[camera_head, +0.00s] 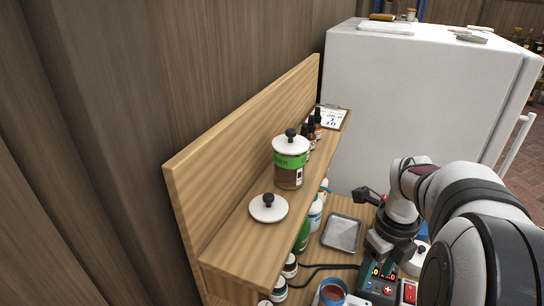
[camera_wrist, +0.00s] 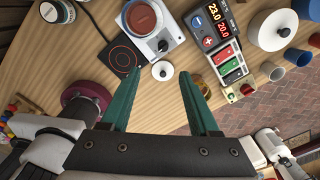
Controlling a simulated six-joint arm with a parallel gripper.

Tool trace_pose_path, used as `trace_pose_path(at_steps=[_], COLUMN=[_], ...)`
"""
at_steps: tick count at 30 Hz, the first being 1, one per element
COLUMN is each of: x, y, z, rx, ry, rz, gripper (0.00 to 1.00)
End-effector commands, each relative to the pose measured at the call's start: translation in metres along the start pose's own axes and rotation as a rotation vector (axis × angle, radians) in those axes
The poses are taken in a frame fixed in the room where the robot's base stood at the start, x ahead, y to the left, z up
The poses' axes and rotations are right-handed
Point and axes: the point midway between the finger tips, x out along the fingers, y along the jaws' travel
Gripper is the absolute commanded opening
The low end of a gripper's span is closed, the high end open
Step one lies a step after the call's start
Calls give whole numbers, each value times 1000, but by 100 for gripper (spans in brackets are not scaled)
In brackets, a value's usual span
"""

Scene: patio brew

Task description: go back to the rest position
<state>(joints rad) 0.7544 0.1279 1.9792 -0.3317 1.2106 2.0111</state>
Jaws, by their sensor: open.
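My gripper (camera_wrist: 160,72) is open, with two teal fingers apart and nothing held between them. In the wrist view it hangs over the wooden table (camera_wrist: 85,72). A small white lid with a dark knob (camera_wrist: 162,76) shows below, between the fingertips, and looks apart from them.
A wooden shelf (camera_head: 232,234) carries a green-labelled canister (camera_head: 289,170), a loose white lid (camera_head: 268,213) and dark bottles. Below are a metal tray (camera_head: 341,233) and a blue-rimmed cup (camera_head: 332,294). The wrist view shows a controller (camera_wrist: 213,40). A white fridge (camera_head: 420,100) stands behind.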

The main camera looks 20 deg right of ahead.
Motion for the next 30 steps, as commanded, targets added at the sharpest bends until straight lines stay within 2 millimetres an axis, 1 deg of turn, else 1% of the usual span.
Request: trace_pose_path(at_steps=[2, 3, 4, 5, 6, 7, 9, 10, 12, 15, 18, 21, 30], x=[-9, -14, -18, -19, -19, -18, -12, -11, -9, -8, -8, -8, -8], y=[36, 65, 89, 113, 144, 164, 197, 206, 223, 244, 257, 261, 261], z=[4, 4, 2, -3, -14, -23, -43, -49, -62, -80, -93, -98, -98], rx=[-238, -438, -611, -798, -1054, -1237, -1600, -1721, -1975, -2298, -2518, -2607, -2611], ry=[-20, -35, -48, -62, -78, -91, -112, -115, -123, -155, -188, -204, -205], rz=[-12, -22, -32, -42, -57, -71, -88, -76, -33, 26, 65, 81, 82], gripper=[62, 62, 62, 62, 62, 62, 62, 62, 62, 62, 62, 62, 62])
